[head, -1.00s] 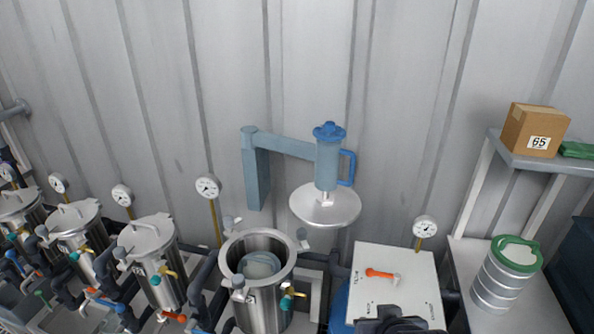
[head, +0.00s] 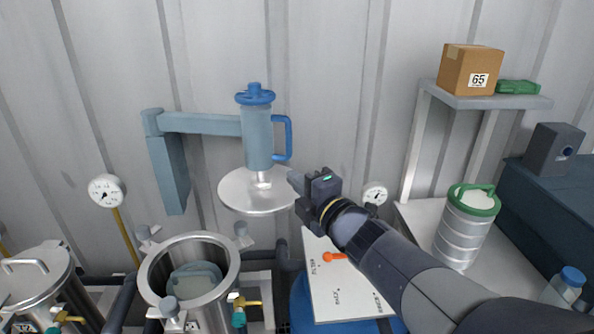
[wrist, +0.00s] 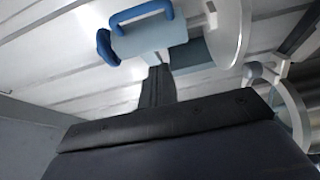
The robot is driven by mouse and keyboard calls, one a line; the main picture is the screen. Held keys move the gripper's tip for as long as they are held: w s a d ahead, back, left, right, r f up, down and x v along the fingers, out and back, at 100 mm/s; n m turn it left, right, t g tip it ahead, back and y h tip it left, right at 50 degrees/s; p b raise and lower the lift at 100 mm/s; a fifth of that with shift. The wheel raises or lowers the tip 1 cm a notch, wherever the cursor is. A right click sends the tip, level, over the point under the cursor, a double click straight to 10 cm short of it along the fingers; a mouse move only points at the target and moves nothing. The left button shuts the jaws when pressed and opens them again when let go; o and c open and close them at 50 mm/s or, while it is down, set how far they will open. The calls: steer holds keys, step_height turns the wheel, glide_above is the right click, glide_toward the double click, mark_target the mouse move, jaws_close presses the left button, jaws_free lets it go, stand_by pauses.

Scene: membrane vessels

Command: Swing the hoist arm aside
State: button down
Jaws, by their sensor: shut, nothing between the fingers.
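The hoist arm (head: 205,123) is a blue-grey beam reaching right from a bracket at the wall. At its end hangs a cylinder (head: 258,137) with a blue knob on top and a blue handle (head: 287,138) on its right side. A round steel lid (head: 255,192) hangs under the cylinder, to the upper right of the open vessel (head: 190,280). My gripper (head: 298,182) is shut and empty, just right of the lid and below the handle. I cannot tell whether it touches the lid. In the wrist view the handle (wrist: 142,12) and cylinder (wrist: 150,40) appear at the top.
A white panel with an orange lever (head: 334,256) lies below my arm. A gauge (head: 375,194) stands right of my gripper. A shelf (head: 485,101) carries a box (head: 470,70), with a steel canister (head: 466,230) below. The wall above is clear.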

steer(key=p, duration=0.1)
glide_toward(272, 146)
steer(key=a, duration=0.1)
steer(key=w+a, duration=0.1)
steer(key=a, duration=0.1)
steer(key=w+a, duration=0.1)
steer(key=shift+w+a+f, duration=0.15)
steer(key=shift+a, duration=0.05)
steer(key=shift+w+d+p, duration=0.35)
steer(key=shift+w+d, duration=0.05)
steer(key=shift+d, duration=0.2)
steer(key=shift+w+d+p, duration=0.3)
steer(key=shift+w+d, duration=0.05)
steer(key=shift+d, duration=0.2)
steer(key=shift+w+d, duration=0.35)
steer(key=w+d, duration=0.2)
steer(key=w, duration=0.4)
steer(key=shift+w, duration=0.35)
steer(key=shift+f, duration=0.1)
